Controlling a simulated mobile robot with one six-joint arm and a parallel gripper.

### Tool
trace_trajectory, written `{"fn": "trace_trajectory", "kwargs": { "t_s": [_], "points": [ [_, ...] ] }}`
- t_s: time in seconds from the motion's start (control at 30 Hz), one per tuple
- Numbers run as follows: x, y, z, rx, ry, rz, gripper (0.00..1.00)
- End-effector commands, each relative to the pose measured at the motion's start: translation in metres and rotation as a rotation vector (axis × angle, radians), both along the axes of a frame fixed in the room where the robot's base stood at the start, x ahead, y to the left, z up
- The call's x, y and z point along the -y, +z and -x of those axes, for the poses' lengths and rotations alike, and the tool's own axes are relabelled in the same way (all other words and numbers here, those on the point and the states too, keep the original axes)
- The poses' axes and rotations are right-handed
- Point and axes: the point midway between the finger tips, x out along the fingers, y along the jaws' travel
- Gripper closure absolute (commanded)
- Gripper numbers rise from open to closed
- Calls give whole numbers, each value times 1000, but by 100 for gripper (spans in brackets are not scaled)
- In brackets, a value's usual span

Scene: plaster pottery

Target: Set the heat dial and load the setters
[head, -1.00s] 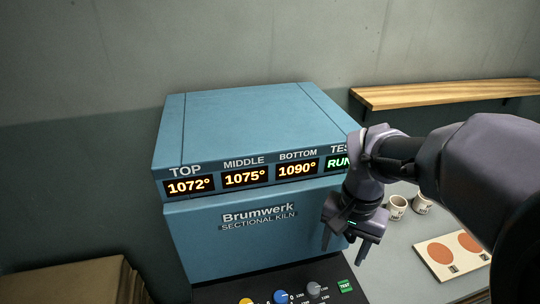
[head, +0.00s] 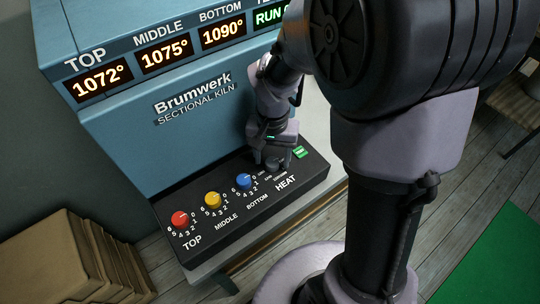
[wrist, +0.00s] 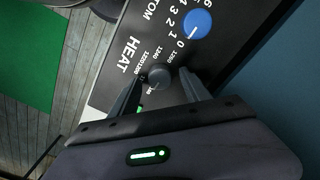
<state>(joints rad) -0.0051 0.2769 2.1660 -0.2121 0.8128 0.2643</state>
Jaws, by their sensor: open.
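The blue kiln (head: 150,130) shows TOP 1072°, MIDDLE 1075° and BOTTOM 1090°. Its black control panel (head: 215,235) has a red TOP knob (head: 180,219), a yellow MIDDLE knob (head: 213,200), a blue BOTTOM knob (head: 244,181) and a grey HEAT dial. My gripper (head: 272,160) is over the HEAT end of the panel and hides the dial in the head view. In the wrist view the grey HEAT dial (wrist: 158,80) lies between the tips of my open gripper (wrist: 158,92), and I cannot tell whether they touch it. The blue knob (wrist: 197,24) is beyond. No setters are identifiable.
A green button (head: 300,152) sits at the panel's right end. Brown cartons (head: 75,265) stand at the lower left. A green mat (head: 490,260) lies on the plank floor at the right. My arm blocks much of the right side.

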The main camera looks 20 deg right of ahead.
Motion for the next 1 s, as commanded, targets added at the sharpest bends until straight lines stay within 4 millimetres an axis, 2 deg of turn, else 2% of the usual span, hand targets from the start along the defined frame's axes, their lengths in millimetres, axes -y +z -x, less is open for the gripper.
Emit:
{"fn": "trace_trajectory", "kwargs": {
  "t_s": [0.1,0.33,0.6,0.63,1.0],
  "points": [
    [0,-7,0,-1,0,0,45],
    [0,-6,0,0,0,0,45],
    [0,-6,0,0,0,0,98],
    [0,-6,0,0,0,0,100],
    [0,-7,0,1,-80,0,100]
  ]
}}
